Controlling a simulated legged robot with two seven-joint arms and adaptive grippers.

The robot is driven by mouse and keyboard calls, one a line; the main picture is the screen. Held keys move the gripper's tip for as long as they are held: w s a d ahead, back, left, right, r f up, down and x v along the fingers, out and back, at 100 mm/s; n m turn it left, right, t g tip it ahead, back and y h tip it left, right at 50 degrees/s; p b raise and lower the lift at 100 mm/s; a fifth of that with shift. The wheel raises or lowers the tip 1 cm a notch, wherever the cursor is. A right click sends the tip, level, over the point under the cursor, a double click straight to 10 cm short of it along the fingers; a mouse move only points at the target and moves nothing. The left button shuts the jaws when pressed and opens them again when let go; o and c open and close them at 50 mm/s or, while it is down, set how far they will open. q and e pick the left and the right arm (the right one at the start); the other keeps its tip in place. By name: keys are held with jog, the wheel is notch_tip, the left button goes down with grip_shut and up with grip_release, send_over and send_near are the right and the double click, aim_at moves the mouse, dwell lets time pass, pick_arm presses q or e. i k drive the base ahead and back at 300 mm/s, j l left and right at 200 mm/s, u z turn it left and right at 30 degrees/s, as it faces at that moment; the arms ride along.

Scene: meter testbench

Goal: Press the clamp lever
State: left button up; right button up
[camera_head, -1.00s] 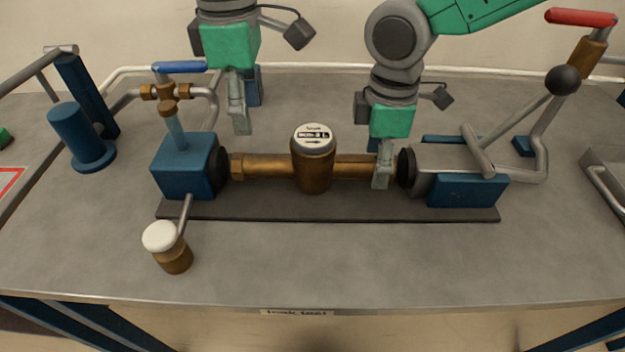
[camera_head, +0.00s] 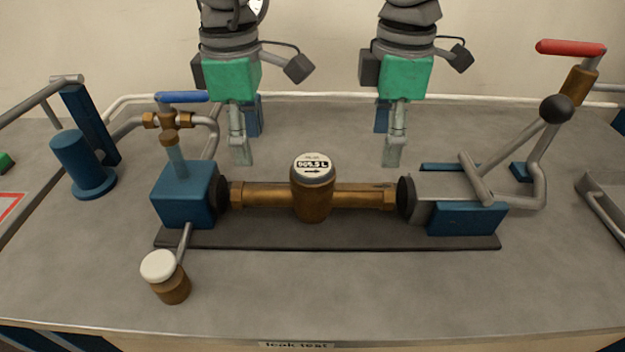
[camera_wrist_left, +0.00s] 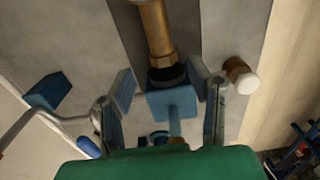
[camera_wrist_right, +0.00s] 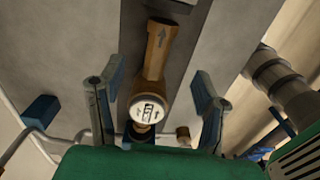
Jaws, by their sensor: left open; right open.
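The clamp lever is a grey bar with a black ball knob (camera_head: 556,109) at its upper end. It slants up to the right from the clamp's blue block (camera_head: 467,217) on the right of the bench. The brass meter (camera_head: 312,192) with a round dial lies between the black seals of the two blue blocks. My right gripper (camera_head: 393,157) is open and empty above and behind the pipe, left of the lever; its fingers also show in the right wrist view (camera_wrist_right: 155,95). My left gripper (camera_head: 240,155) is open and empty above and behind the pipe's left end; its fingers also show in the left wrist view (camera_wrist_left: 165,90).
A red-handled valve (camera_head: 571,48) stands behind the lever at the right. A blue-handled valve (camera_head: 182,97) rises from the left block. A white-capped brass knob (camera_head: 160,266) sticks out in front. The bench front (camera_head: 400,290) is clear.

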aim_at(557, 108)
jog(key=k, duration=1)
